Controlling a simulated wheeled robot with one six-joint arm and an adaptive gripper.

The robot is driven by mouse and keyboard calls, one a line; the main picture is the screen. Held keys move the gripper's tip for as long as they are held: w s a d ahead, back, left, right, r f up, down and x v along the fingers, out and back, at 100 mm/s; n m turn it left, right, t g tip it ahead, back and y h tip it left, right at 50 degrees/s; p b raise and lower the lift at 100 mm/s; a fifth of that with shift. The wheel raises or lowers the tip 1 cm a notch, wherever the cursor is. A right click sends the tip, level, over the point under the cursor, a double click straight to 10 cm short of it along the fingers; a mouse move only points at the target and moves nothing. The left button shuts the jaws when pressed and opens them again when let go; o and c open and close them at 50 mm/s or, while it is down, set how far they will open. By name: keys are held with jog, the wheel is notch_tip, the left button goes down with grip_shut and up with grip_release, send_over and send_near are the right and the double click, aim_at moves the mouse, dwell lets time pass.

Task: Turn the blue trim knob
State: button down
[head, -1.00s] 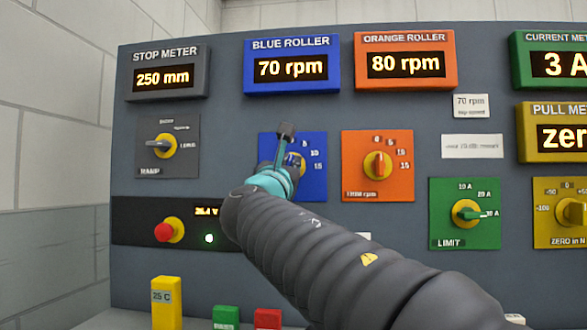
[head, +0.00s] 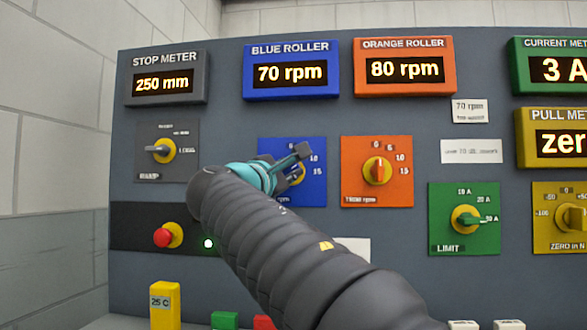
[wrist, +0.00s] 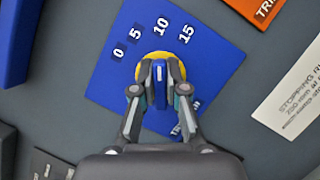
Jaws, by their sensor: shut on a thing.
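The blue trim knob (wrist: 161,88) is a blue bar on a yellow disc (wrist: 174,66), mounted on a blue plate marked 0, 5, 10 and 15 (wrist: 108,82). My gripper (wrist: 160,82) is shut on the knob's bar, one finger on each side. In the wrist view the bar lines up with the 10 mark. In the head view the blue plate (head: 316,191) shows behind my gripper (head: 295,172), which hides most of the knob. The blue roller meter (head: 290,73) above it reads 70 rpm.
An orange knob (head: 377,170) sits close to the right, with a selector (head: 160,150) to the left. A red button (head: 164,237) is below left, near my arm. A green limit knob (head: 466,217) is lower right. A small label (head: 469,111) reads 70 rpm.

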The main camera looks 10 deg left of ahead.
jog(key=shift+r+m, duration=0.15)
jog(key=shift+m, duration=0.15)
jog(key=c, duration=1.2)
grip_release()
jog(key=shift+d, duration=0.1)
jog(key=v, duration=1.2)
